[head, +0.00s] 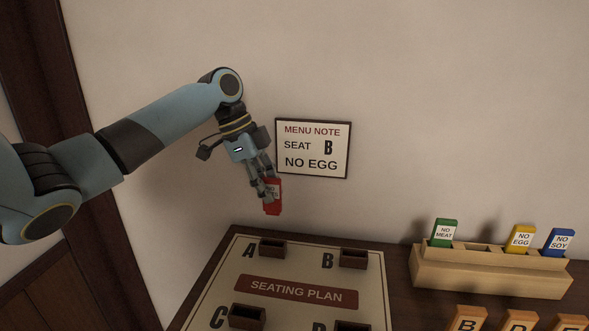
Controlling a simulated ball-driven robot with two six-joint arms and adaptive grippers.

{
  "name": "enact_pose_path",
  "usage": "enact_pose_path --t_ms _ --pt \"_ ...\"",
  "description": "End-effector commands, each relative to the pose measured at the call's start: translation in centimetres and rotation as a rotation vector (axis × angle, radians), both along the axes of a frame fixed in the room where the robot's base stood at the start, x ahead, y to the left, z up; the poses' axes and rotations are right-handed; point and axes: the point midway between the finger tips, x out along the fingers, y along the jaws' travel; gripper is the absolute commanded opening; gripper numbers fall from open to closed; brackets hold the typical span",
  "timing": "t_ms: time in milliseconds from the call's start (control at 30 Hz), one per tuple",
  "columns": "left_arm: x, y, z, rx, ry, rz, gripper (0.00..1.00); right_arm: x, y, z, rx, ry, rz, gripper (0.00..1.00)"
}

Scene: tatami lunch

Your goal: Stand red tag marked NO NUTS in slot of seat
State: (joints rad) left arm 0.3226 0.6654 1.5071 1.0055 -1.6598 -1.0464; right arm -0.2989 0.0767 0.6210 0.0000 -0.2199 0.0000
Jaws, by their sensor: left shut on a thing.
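My left gripper (265,186) is shut on a red tag (272,206). It holds the tag in the air above the back of the seating plan board (209,293). The tag has a white label, partly covered by the fingers, and I cannot read its words in full. The board has small dark slot blocks: seat A (272,250) at back left, seat B (353,258) at back right, seat C (247,317) at front left, and one more at front right (352,327), cut by the picture edge. The slots I see look empty. My right gripper is out of view.
A wall sign (313,148) behind reads MENU NOTE, SEAT B, NO EGG. A wooden rack (490,273) at right holds a green NO MEAT tag (444,232), a yellow NO EGG tag (520,238) and a blue NO SOY tag (559,242). Orange lettered blocks (467,318) stand in front.

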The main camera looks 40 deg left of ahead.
Motion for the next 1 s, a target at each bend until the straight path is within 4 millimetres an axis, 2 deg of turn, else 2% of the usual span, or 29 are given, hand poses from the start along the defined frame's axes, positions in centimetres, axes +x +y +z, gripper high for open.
enact_pose_path --t_ms 267,667,1000 --pt "-0.6 0.2 -1.3 -0.001 -0.001 0.001 0.00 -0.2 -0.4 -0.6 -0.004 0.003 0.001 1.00" --pt "-0.6 0.2 -5.1 -0.001 -0.001 0.001 0.00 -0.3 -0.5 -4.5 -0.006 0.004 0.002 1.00" --pt "-0.6 0.2 -6.3 0.000 -0.002 0.003 0.00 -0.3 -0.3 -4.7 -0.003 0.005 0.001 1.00"
